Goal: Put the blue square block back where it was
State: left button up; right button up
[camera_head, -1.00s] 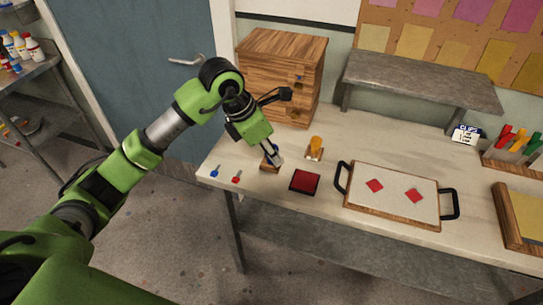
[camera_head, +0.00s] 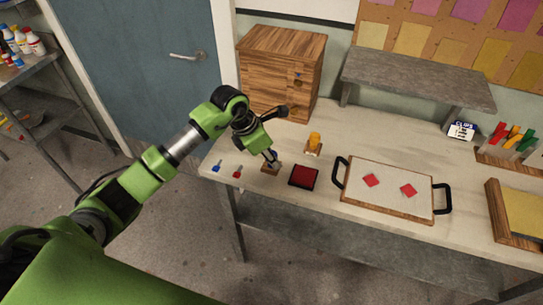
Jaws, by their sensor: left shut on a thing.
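My left gripper (camera_head: 273,158) is over the left part of the white table, pointing down and shut on a small blue thing, apparently the blue block (camera_head: 274,153), mostly hidden by the fingers. A small wooden base (camera_head: 268,169) lies directly under the fingertips. I cannot tell whether the block touches this base. My right gripper is not in view.
A dark red square pad (camera_head: 303,176) is right of the gripper. An orange cylinder (camera_head: 314,139) stands on a wooden base behind it. Small blue (camera_head: 216,167) and red (camera_head: 237,171) items lie left. A handled tray (camera_head: 390,208) holds two red squares.

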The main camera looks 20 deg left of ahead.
pick_arm(q)
jog(key=o, duration=0.9)
jog(key=shift+r+p, duration=0.15)
jog(key=shift+p, duration=0.15)
jog(key=shift+a+r, duration=0.15)
jog(key=shift+r, duration=0.15)
jog(key=b+v, duration=0.3)
jog(key=v, duration=0.8)
jog(key=shift+r, duration=0.15)
jog(key=shift+s, duration=0.1)
